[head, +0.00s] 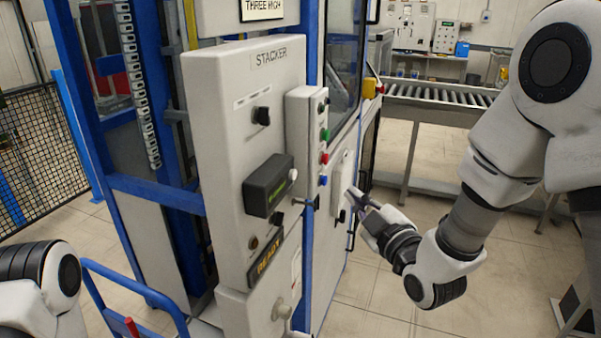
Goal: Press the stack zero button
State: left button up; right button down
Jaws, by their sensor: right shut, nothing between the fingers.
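The stacker's white control cabinet (233,130) stands in the middle of the head view, labelled STACKER. A narrow button box on its right (304,125) carries a green button (325,135), a red button (325,158) and a blue button (323,180). No label reading stack zero is legible, so I cannot tell which button it is. My right gripper (355,195) is shut and empty, pointing left at a small pale panel (341,182) right of the button box. I cannot tell whether its tips touch the panel. My left arm shows at lower left; its gripper is out of view.
A blue handrail (130,290) stands at lower left. A roller conveyor (435,97) runs behind at right. The tiled floor at lower right is mostly clear.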

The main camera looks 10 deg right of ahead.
aim_at(293, 175)
jog(key=shift+r, duration=0.9)
jog(key=shift+w, duration=0.1)
jog(key=w+a+p, duration=0.1)
jog(key=w+a, duration=0.4)
jog(key=a, duration=0.2)
jog(key=shift+a+p, duration=0.15)
jog(key=shift+p, duration=0.2)
jog(key=shift+s, duration=0.1)
dwell(0.5)
